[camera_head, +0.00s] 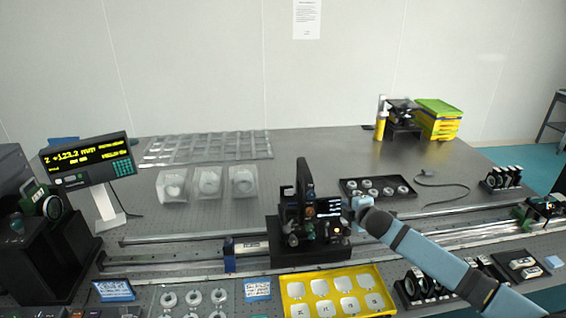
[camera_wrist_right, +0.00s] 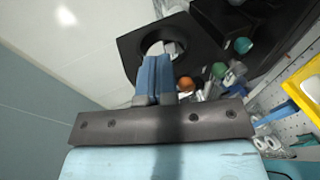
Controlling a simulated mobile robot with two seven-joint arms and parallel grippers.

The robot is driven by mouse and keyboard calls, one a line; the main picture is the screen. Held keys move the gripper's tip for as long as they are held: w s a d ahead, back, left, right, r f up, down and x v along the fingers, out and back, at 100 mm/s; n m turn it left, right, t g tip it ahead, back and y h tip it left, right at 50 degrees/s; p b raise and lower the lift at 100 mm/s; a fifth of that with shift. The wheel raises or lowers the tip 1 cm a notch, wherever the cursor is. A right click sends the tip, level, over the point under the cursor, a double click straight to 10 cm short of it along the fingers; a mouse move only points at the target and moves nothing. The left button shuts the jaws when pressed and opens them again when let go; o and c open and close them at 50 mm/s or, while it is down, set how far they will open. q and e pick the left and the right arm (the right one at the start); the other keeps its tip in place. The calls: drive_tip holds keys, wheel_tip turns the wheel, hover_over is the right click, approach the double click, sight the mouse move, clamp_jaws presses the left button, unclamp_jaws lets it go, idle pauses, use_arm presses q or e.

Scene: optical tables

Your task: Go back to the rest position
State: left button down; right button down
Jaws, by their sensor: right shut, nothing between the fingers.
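My right gripper (camera_head: 358,205) reaches in from the lower right in the head view, at the right side of a black optical device (camera_head: 303,215) on the rail. In the right wrist view its blue fingers (camera_wrist_right: 156,72) are together with nothing between them. The fingertips point at the dark body with a round opening (camera_wrist_right: 160,45); I cannot tell whether they touch it. Small orange and green knobs show just right of the fingers. My left gripper is in neither view.
A yellow tray (camera_head: 376,279) lies in front of the device. A black tray with round parts (camera_head: 380,194) is behind the gripper. A display unit (camera_head: 88,160) stands at left. A yellow-green stack (camera_head: 437,122) is at back right. The table's middle back is clear.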

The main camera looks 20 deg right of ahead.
drive_tip(key=s+a+f+m+g+y, duration=0.2)
drive_tip(key=s+a+f+m+y, duration=0.15)
drive_tip(key=s+a+f, duration=0.95)
drive_tip(key=s+a+f+m, duration=0.2)
drive_tip(key=s+a+m, duration=0.1)
drive_tip(key=s, duration=0.5)
drive_tip(key=s+a+f+m, duration=0.2)
drive_tip(key=s+a+m, duration=0.2)
drive_tip(key=s, duration=0.4)
drive_tip(key=s+a+f+m+g, duration=0.1)
drive_tip(key=s+a+m, duration=0.2)
drive_tip(key=s+a, duration=0.2)
drive_tip(key=s, duration=0.3)
drive_tip(key=shift+f, duration=0.4)
